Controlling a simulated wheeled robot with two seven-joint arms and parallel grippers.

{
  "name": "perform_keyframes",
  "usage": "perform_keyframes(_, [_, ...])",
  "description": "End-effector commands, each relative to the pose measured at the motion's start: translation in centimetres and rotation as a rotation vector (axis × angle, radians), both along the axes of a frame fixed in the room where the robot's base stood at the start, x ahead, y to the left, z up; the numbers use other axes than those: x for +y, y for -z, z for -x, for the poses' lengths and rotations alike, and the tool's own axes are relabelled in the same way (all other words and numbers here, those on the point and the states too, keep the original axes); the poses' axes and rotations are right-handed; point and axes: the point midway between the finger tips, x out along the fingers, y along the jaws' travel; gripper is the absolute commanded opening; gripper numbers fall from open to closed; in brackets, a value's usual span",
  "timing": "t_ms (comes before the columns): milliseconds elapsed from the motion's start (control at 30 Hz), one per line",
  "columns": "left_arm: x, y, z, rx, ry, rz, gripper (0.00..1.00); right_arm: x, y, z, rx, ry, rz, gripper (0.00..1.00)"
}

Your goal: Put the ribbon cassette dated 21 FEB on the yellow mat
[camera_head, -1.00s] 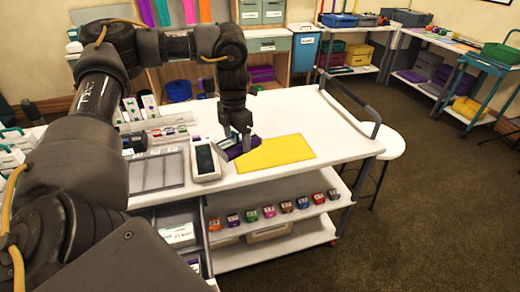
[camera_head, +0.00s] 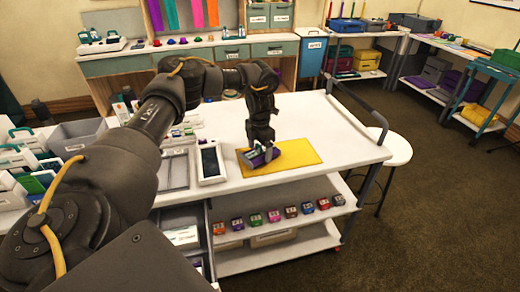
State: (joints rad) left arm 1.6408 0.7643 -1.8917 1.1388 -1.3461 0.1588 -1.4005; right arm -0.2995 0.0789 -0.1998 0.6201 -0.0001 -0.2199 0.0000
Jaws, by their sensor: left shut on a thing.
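My left gripper (camera_head: 262,146) points down over the left part of the yellow mat (camera_head: 298,154) on the white table. It is shut on a purple and grey ribbon cassette (camera_head: 261,158). The cassette is tilted and overlaps the mat's left half in the picture. I cannot tell whether it touches the mat. Its date is too small to read. My right gripper is not in view.
A white handheld device (camera_head: 211,163) with a dark screen lies left of the mat, beside a grey divided tray (camera_head: 173,171). Several coloured small items line the shelf (camera_head: 275,219) below. The white tabletop (camera_head: 340,130) is clear right of the mat.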

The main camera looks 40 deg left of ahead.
Motion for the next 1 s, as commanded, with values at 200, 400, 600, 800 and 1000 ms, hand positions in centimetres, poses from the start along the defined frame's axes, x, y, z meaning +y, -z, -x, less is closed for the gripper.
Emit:
perform_keyframes(200, [0.0,0.86,-0.03,-0.002,0.0,0.0,0.52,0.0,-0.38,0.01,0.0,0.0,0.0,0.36])
perform_keyframes(400, [-0.01,0.96,-0.02,-0.002,0.0,0.0,0.52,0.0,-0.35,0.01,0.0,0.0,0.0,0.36])
perform_keyframes(600, [-0.01,1.17,-0.01,-0.002,0.0,0.0,0.94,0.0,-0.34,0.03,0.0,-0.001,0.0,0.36])
perform_keyframes(800, [0.0,1.17,-0.01,-0.002,-0.001,0.0,1.0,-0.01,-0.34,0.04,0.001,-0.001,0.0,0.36])
perform_keyframes(1000, [0.0,0.31,-0.08,-0.004,-0.001,0.001,1.0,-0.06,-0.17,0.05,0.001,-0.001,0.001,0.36])
